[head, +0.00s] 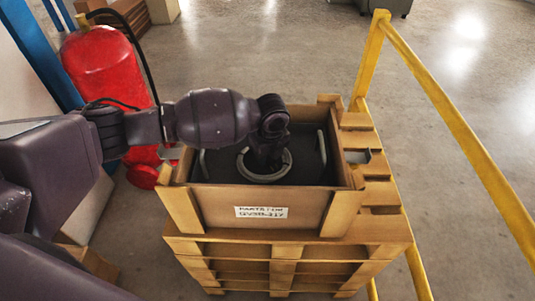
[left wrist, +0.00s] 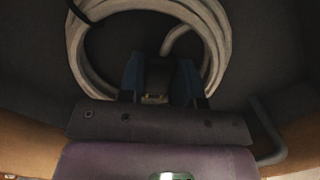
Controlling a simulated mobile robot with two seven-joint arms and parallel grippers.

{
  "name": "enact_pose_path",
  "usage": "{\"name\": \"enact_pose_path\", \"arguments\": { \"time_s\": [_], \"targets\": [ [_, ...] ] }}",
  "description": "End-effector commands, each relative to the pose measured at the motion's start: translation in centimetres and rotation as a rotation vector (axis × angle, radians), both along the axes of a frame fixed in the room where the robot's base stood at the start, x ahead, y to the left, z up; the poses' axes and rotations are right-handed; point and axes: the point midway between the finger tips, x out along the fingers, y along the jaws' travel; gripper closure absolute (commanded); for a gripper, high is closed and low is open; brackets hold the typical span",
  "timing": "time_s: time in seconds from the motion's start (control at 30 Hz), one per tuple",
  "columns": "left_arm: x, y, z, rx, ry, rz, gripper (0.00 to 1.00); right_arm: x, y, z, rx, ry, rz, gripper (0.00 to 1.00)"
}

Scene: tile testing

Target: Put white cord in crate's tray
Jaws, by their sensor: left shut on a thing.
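The white cord (head: 258,179) is a round coil inside the wooden crate (head: 305,215), low over or on the dark tray (head: 309,165); I cannot tell whether it touches the tray floor. The tray has a pale handle at each side. My left gripper (head: 266,163) reaches down into the crate at the coil. In the left wrist view, the coil (left wrist: 76,45) curves around the gripper's fingers (left wrist: 158,82), which are shut on the cord; the exact grip is dark and partly hidden. A loose cord end curls near the fingers. My right gripper is not in view.
The crate has raised wooden walls and a label in front, and stands on stacked pallets (head: 285,252). A yellow rail (head: 460,130) runs along the right. A red extinguisher (head: 100,65) stands at the left, behind my left arm. Open floor lies behind.

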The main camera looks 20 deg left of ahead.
Motion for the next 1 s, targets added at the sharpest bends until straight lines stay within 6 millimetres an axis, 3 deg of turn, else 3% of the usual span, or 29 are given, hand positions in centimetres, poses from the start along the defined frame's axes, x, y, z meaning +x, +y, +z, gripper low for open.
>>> {"name": "enact_pose_path", "arguments": {
  "time_s": [0.23,0.27,0.4,0.73,1.0],
  "targets": [
    [0.0,0.0,-0.2,0.000,0.000,0.000,0.99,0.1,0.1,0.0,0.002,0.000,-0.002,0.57],
    [0.0,0.0,-0.2,0.000,0.000,0.000,0.64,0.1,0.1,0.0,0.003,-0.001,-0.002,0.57],
    [0.0,0.0,-0.2,0.000,0.000,0.000,0.43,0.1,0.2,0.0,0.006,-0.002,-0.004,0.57],
    [0.0,0.0,0.4,-0.001,-0.002,0.000,0.43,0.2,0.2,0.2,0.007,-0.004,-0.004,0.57],
    [-0.3,-0.4,4.6,0.000,-0.005,-0.001,0.43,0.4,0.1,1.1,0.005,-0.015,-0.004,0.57]
  ]
}}
